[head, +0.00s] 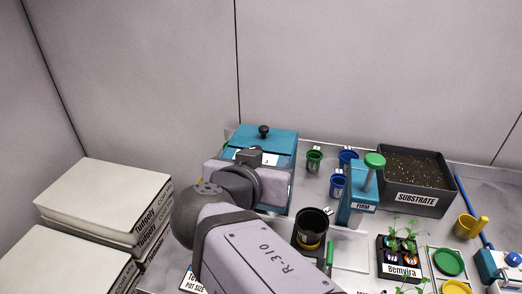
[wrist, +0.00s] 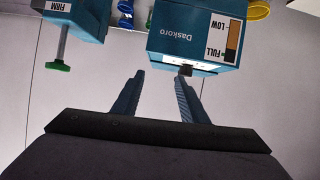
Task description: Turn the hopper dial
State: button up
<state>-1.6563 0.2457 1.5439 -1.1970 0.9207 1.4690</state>
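The hopper is a teal box (head: 277,138) with a black knob (head: 263,131) on its top, at the back centre of the head view. In the wrist view, which is upside down, the teal hopper (wrist: 180,38) shows "Daskoro" and a FULL/LOW gauge. A small dark knob (wrist: 185,70) sits at its edge near the right fingertip; I cannot tell whether it touches. I cannot make out the hopper dial for certain; my arm covers much of the hopper's front in the head view. My gripper (wrist: 160,77) is open, with nothing between its fingers.
Right of the hopper are green and blue pots (head: 314,161), a teal FIRM press (head: 357,205) with a green knob, and a SUBSTRATE bin (head: 416,207). A black pot (head: 312,225) stands near my arm. White stacked bags (head: 105,194) lie left.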

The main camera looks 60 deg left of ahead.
jog(key=s+a+y, duration=0.1)
jog(key=s+a, duration=0.2)
jog(key=s, duration=0.1)
jog(key=shift+p+x, duration=1.8)
jog(key=shift+x, duration=1.7)
jog(key=shift+w+r, duration=0.1)
jog(key=shift+c, duration=0.3)
jog(key=shift+g, duration=0.3)
grip_shut()
